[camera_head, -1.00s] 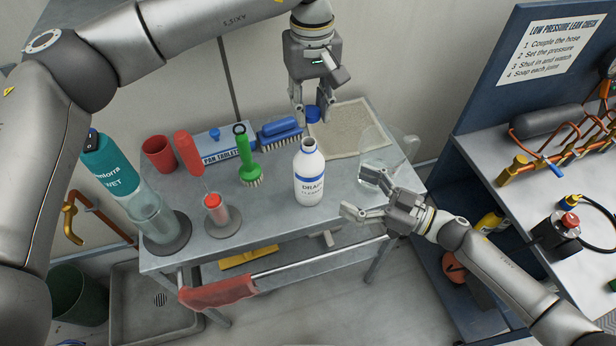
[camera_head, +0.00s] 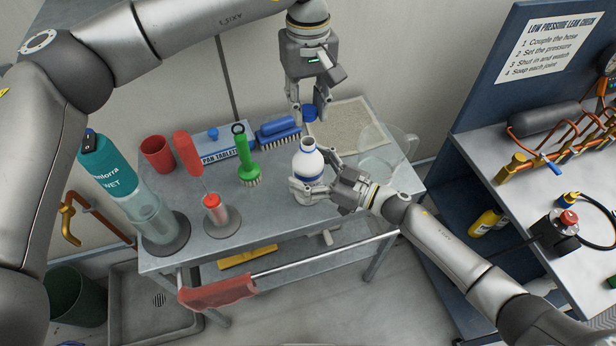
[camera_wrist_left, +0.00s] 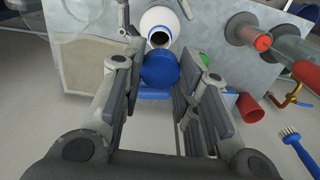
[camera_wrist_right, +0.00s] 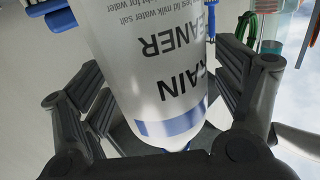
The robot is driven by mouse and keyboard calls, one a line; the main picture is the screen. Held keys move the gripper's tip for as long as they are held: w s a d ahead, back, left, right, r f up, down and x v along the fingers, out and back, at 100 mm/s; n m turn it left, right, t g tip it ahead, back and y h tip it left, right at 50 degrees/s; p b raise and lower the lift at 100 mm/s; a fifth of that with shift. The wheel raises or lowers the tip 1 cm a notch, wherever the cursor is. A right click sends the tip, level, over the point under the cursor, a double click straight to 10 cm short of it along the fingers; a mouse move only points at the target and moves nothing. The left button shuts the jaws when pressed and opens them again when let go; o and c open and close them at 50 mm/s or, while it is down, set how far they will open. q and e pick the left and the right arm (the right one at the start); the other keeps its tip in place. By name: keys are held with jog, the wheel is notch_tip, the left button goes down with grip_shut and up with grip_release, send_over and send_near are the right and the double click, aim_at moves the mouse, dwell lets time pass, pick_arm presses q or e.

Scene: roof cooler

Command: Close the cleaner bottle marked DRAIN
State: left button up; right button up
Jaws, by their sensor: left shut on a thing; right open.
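The white DRAIN cleaner bottle (camera_head: 308,162) stands upright on the grey trolley top, its blue-banded neck open. In the left wrist view its open mouth (camera_wrist_left: 160,38) faces me. My left gripper (camera_head: 309,112) is shut on the blue cap (camera_wrist_left: 160,70), which it holds above and behind the bottle in the head view. My right gripper (camera_head: 318,180) is open, with its fingers either side of the bottle's body. In the right wrist view the bottle's printed label (camera_wrist_right: 160,70) fills the space between the fingers; contact with them is not clear.
A green brush (camera_head: 245,165), a blue brush (camera_head: 277,130) and a tablet box (camera_head: 214,148) stand left of the bottle. A clear jug (camera_head: 385,150) stands close to its right. A red-capped dispenser (camera_head: 212,205) and a teal bottle (camera_head: 108,165) are further left.

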jog(key=c, duration=1.5)
pick_arm(q)
jog(key=shift+f, duration=2.5)
pick_arm(e)
jog(key=shift+c, duration=0.2)
pick_arm(q)
jog(key=shift+f, duration=0.9)
jog(key=shift+f, duration=0.6)
pick_arm(e)
grip_shut()
pick_arm(q)
jog(key=m, duration=1.2)
jog(key=shift+m, duration=0.4)
